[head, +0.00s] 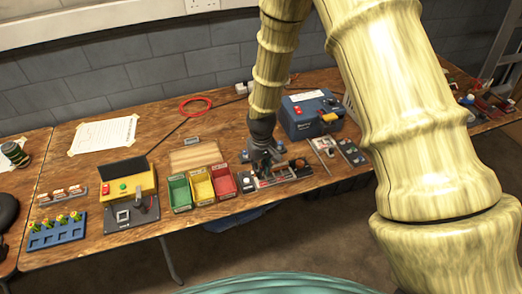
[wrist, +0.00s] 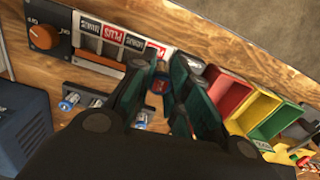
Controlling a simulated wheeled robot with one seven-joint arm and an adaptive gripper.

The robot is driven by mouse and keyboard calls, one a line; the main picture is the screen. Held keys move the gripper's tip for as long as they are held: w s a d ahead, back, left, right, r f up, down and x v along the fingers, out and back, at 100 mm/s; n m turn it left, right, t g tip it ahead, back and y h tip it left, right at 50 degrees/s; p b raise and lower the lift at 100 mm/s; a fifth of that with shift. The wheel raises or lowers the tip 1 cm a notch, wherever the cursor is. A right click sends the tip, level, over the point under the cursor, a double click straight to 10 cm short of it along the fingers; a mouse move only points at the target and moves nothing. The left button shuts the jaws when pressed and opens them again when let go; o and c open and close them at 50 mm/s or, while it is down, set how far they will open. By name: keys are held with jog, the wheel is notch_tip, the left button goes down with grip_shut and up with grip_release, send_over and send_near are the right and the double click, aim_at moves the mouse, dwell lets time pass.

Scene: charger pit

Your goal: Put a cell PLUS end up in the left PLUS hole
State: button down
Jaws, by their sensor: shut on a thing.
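My gripper (wrist: 161,72) is shut on a cell (wrist: 160,86), whose red-coloured end shows between the fingers in the wrist view. The rest of the cell is hidden by the fingers, so its tilt is hard to tell. The charger (wrist: 62,18) lies just beyond the fingertips, with red PLUS labels (wrist: 112,35) and black MINUS labels along its row of slots. In the head view my gripper (head: 262,158) is over the charger (head: 290,172), and the cell cannot be made out there. I cannot tell whether the cell touches a hole.
Blue-and-silver cells (wrist: 70,101) sit in a dark rack beside the gripper. Green (head: 180,193), yellow (head: 201,188) and red (head: 222,181) bins stand left of the charger. A blue box (head: 311,115) stands behind it. An orange knob (wrist: 42,37) sticks up from the charger.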

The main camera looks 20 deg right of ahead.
jog(key=shift+n, duration=0.3)
jog(key=w+f+b, duration=0.2)
jog(key=f, duration=0.1)
jog(key=shift+w+d+f, duration=0.15)
jog(key=shift+w+d, duration=0.05)
jog(key=shift+d, duration=0.15)
jog(key=shift+f+b, duration=0.35)
jog(key=shift+f, duration=0.35)
jog(key=shift+f, duration=1)
dwell(1.8)
jog(key=c, duration=1.3)
grip_release()
jog(key=shift+r, duration=0.2)
notch_tip(320, 180, up, 7)
jog(key=p, duration=0.4)
jog(key=shift+f, duration=0.15)
